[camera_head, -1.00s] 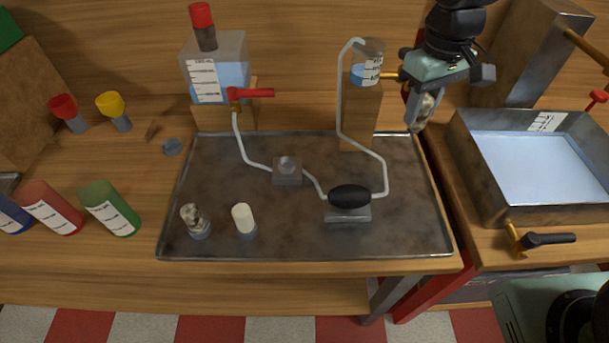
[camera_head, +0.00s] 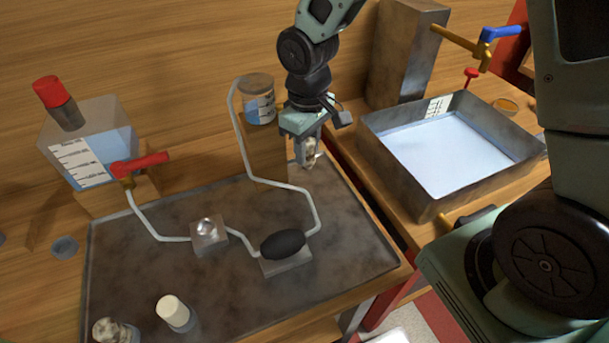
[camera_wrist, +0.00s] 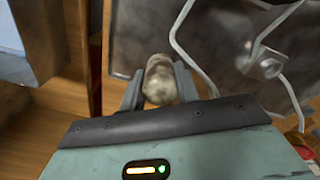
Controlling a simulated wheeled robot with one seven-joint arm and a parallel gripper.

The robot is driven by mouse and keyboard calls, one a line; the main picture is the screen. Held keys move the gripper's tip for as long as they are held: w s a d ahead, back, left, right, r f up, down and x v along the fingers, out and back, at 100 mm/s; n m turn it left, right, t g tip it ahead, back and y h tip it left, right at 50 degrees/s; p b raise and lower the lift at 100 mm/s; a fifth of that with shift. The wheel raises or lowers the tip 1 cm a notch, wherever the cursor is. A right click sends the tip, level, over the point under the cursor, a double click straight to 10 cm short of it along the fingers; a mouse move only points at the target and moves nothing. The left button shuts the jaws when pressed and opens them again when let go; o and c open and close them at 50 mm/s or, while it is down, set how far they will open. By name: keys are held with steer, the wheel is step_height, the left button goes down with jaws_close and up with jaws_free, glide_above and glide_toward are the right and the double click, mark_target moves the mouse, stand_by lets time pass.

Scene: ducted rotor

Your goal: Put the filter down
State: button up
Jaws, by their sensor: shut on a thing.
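My gripper (camera_head: 308,150) is shut on a mottled grey-brown filter (camera_head: 310,157). It holds the filter beside the tray's back right corner, right of the wooden block with the small jar. In the wrist view the filter (camera_wrist: 159,78) sits between the two dark fingers, its lower end hidden by the gripper body. I cannot tell from the frames whether the filter touches anything below.
The dark metal tray (camera_head: 352,228) carries a small metal block (camera_head: 208,236) and a black bulb (camera_head: 283,245), linked by white tubing. The small jar (camera_head: 257,98) stands close left of my gripper. A water-filled metal basin (camera_head: 450,192) lies to the right.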

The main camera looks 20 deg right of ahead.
step_height(320, 180, down, 9)
steer(key=shift+r, duration=0.1)
stand_by(0.3)
steer(key=o, duration=0.9)
steer(key=shift+o, duration=0.2)
steer(key=shift+r, duration=0.1)
step_height(320, 180, up, 12)
steer(key=shift+f, duration=0.25)
steer(key=s+a+r, duration=0.3)
steer(key=s, duration=0.7)
steer(key=s+a+r+n, duration=0.1)
steer(key=s+a+r, duration=0.2)
steer(key=s, duration=0.8)
steer(key=shift+r+n+y, duration=0.3)
steer(key=shift+r, duration=0.15)
